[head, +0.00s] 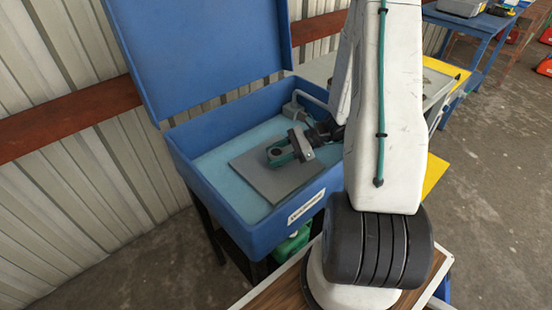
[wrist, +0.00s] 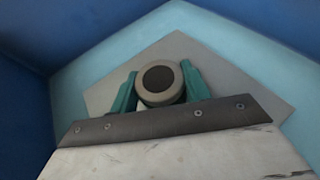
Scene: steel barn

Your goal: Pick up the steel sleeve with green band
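The steel sleeve (wrist: 161,84) is a short grey cylinder with a dark round opening, seen end-on in the wrist view. Its green band does not show there. My gripper (wrist: 159,88) has a teal finger close against each side of the sleeve, with no clear gap, so it looks shut on it. In the head view my gripper (head: 290,150) is low over a grey plate (head: 262,189) inside the blue bin (head: 238,220). The sleeve is hard to make out among the fingers there. I cannot tell whether it touches the plate.
The bin's walls stand around my gripper, and its raised blue lid (head: 200,50) stands behind. A grey spout (head: 312,99) is at the bin's back right corner. The pale blue bin floor around the plate is clear. A blue table (head: 478,22) stands far right.

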